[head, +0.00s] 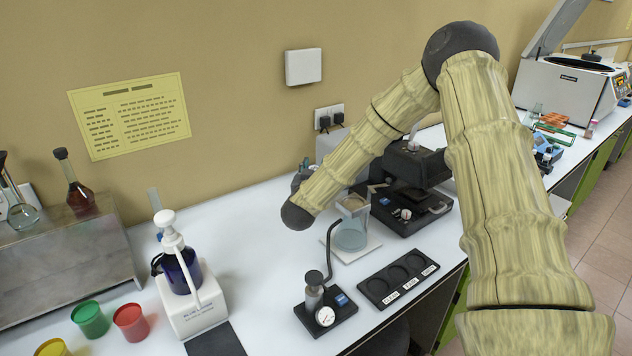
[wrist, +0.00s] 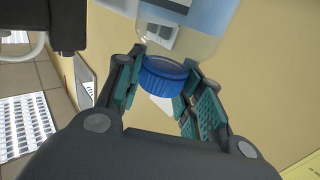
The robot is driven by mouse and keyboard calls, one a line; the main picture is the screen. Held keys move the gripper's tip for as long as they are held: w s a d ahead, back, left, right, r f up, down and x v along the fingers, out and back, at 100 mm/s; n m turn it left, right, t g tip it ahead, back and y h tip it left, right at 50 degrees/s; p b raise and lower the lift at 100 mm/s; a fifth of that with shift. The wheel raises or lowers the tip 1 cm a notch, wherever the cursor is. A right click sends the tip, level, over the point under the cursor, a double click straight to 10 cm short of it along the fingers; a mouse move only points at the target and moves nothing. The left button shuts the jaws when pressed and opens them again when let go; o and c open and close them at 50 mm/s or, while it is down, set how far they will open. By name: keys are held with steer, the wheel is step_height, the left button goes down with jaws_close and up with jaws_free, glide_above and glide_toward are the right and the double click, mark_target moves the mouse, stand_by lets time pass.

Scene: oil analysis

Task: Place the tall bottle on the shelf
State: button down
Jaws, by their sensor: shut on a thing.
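In the wrist view my gripper (wrist: 165,66) is shut on a clear bottle (wrist: 208,46) with a blue screw cap (wrist: 164,76) and a pale label. Its teal-padded fingers sit on both sides near the cap, and the bottle's body runs out past the top edge. In the head view my forearm covers most of the gripper area, and I cannot make out the held bottle. A grey metal shelf (head: 75,262) stands on the bench at the left.
A dark blue pump bottle (head: 180,270) stands on a white base near the shelf. Green (head: 89,318) and red (head: 130,321) cups are in front. A gauge stand (head: 325,306), a black holed tray (head: 398,279) and a black instrument (head: 412,185) stand farther right.

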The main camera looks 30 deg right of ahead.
steer(key=shift+f+p, duration=0.5)
steer(key=shift+f, duration=1.6)
steer(key=c, duration=0.9)
jaws_free()
steer(key=shift+f, duration=0.15)
steer(key=shift+c, duration=0.2)
steer(key=shift+s, duration=0.1)
